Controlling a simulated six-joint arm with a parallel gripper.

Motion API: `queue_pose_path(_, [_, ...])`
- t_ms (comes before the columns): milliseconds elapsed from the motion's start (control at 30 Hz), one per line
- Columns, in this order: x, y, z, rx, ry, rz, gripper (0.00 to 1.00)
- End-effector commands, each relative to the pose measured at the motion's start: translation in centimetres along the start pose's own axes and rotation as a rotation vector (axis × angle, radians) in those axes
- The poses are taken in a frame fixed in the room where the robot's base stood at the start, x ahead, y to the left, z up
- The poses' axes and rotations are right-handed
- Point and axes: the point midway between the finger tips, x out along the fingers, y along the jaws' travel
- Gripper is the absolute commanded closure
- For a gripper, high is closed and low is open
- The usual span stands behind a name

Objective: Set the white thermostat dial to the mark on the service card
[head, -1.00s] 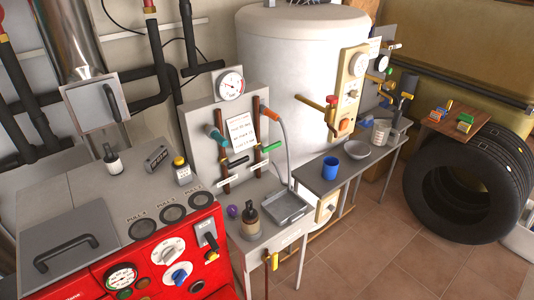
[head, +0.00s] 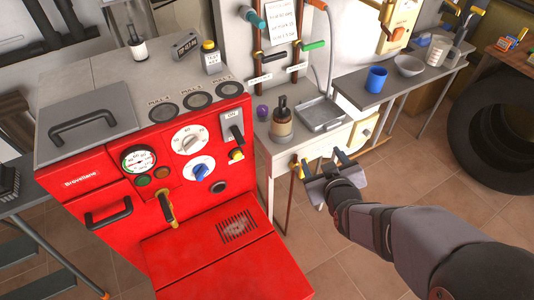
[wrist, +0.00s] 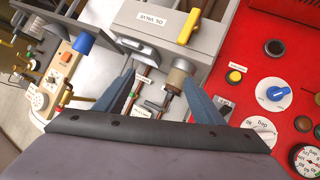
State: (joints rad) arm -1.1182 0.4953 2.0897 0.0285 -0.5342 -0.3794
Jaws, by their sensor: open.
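The white thermostat dial (head: 190,140) sits on the red boiler front, with numbers around its rim. It is partly seen at the right in the wrist view (wrist: 256,134); its exact setting is too small to read. The service card (head: 284,16) hangs on the grey panel at the top, cut by the frame edge; its text is not legible. My gripper (head: 320,165) is open and empty, right of the boiler by the small bench's front, well apart from the dial. Its fingers also show in the wrist view (wrist: 160,78).
A blue knob (head: 202,172) sits just below the white dial, with a pressure gauge (head: 138,159) to the left. A brass-handled lever (head: 166,208) sticks out below.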

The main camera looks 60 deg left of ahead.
Motion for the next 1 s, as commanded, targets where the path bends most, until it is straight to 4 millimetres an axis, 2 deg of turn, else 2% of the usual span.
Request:
queue_pose_path(33, [1.8,-5.0,-0.9,-0.058,0.084,-0.045,0.38])
queue_pose_path(100, [2.8,-10.2,-3.1,-0.120,0.201,-0.087,0.38])
queue_pose_path(200, [2.9,-17.1,-5.7,-0.186,0.352,-0.136,0.38])
queue_pose_path(300, [2.1,-22.5,-7.3,-0.229,0.470,-0.174,0.38])
queue_pose_path(400, [1.1,-26.2,-8.4,-0.252,0.556,-0.197,0.38])
queue_pose_path(500, [0.4,-28.3,-8.9,-0.264,0.604,-0.210,0.38])
queue_pose_path(600, [0.1,-29.0,-9.3,-0.269,0.625,-0.214,0.38])
queue_pose_path(767, [0.1,-29.1,-9.4,-0.269,0.627,-0.214,0.38])
queue_pose_path(1000, [1.4,-29.4,-10.3,-0.268,0.626,-0.213,0.38])
